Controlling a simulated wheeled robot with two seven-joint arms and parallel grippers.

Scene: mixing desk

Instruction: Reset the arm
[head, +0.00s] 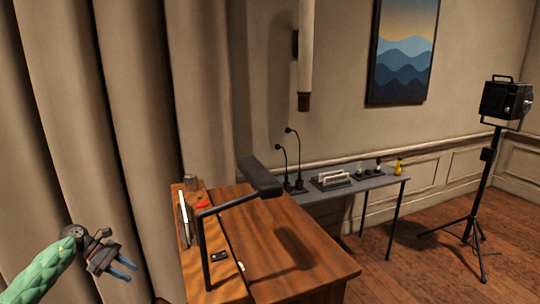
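My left gripper (132,273) is at the lower left, at the end of my green arm, in front of the curtain. Its two blue fingers show a gap between them, and nothing is seen held there. It is in the air, left of the wooden desk (330,270) and apart from it. My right gripper and arm are not in view.
A black lamp (205,245) stands on the desk, its head reaching over the top. A red item (202,205) lies near the desk's back left. A grey side table (345,189) holds microphones (298,165), a rack (331,180) and a yellow bottle (399,167). A tripod light (506,101) stands right.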

